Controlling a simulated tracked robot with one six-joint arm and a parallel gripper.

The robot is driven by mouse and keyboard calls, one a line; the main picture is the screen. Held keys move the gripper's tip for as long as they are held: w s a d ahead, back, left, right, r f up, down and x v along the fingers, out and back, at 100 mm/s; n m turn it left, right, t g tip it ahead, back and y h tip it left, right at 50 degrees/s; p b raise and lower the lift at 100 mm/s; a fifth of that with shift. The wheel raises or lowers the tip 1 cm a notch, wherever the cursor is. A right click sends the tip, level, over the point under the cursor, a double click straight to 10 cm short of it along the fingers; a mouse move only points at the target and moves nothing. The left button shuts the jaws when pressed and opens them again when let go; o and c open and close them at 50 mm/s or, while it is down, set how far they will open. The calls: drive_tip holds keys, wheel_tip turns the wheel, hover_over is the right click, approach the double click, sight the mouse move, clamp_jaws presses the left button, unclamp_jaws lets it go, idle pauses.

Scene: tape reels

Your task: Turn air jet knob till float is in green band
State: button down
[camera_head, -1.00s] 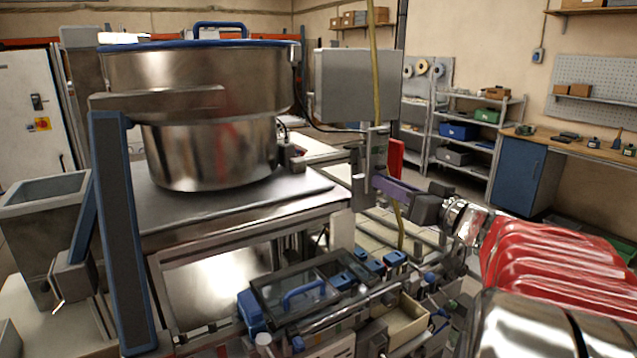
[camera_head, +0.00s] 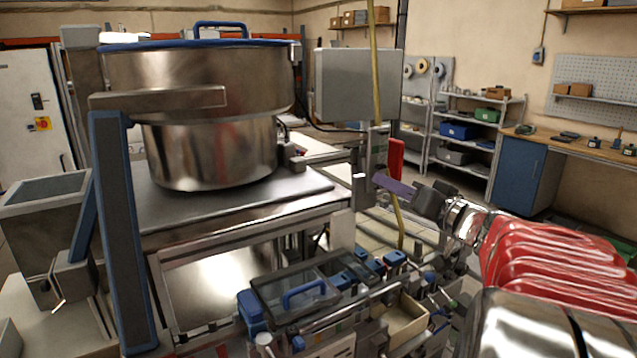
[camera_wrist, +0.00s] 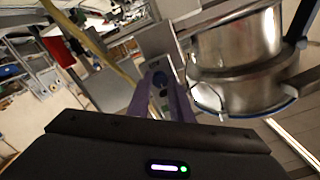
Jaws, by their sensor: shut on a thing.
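My gripper (camera_head: 382,181) reaches in from the right in the head view, its purple fingers at the upright metal bracket (camera_head: 376,145) beside the bowl. In the wrist view, the fingers of my gripper (camera_wrist: 161,76) stand on both sides of a small dark blue knob (camera_wrist: 159,79) and are shut on it. The knob sits on a grey metal fixture (camera_wrist: 157,42). In the head view the fingers hide the knob. I cannot make out the float or the green band in either view.
A large steel bowl (camera_head: 205,80) stands on a metal plate left of my gripper. A grey box (camera_head: 345,85) and a yellow hose (camera_head: 375,50) are close behind it. A red part (camera_head: 396,155) stands just beside the fingers. Blue-handled machine parts (camera_head: 303,293) lie below.

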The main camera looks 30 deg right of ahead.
drive_tip(key=c, duration=1.6)
unclamp_jaws()
drive_tip(key=shift+s, duration=0.1)
drive_tip(key=shift+s+d, duration=0.2)
drive_tip(key=shift+s, duration=6.6)
